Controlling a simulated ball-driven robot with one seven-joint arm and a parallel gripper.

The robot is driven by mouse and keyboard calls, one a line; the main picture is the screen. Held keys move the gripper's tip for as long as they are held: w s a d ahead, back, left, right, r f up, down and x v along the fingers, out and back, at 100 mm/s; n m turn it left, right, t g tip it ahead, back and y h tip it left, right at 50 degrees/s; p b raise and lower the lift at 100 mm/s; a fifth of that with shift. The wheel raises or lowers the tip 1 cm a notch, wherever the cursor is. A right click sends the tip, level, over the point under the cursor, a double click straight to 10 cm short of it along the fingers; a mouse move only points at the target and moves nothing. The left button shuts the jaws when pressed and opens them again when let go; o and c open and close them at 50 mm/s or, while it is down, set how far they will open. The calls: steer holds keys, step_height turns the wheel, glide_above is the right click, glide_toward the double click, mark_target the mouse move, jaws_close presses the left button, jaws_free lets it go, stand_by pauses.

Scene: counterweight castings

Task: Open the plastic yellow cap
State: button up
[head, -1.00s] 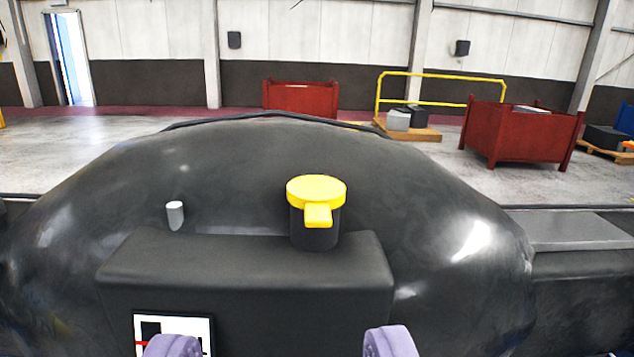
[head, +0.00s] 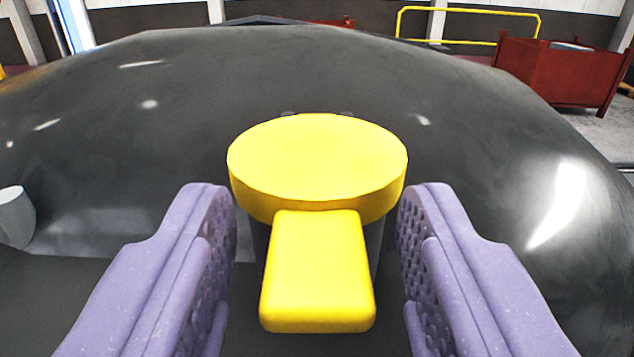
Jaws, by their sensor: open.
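The yellow plastic cap (head: 316,160) is a flat round lid with a square tab (head: 317,272) that points toward me. It sits closed on top of a short dark neck (head: 376,245), which is mostly hidden behind the tab. My gripper (head: 317,215) is open, with one purple finger on each side of the cap and tab. The fingertips are close to the cap's left and right edges; I cannot tell whether either touches. Nothing is held between the fingers.
The large rounded dark casting (head: 300,75) fills most of the view behind the cap. A short grey peg (head: 15,216) stands at the far left. A red bin (head: 560,75) and a yellow rail (head: 468,11) are in the background.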

steer(key=shift+c, duration=0.5)
steer(key=shift+s+r, duration=0.15)
jaws_close()
steer(key=shift+r, duration=0.1)
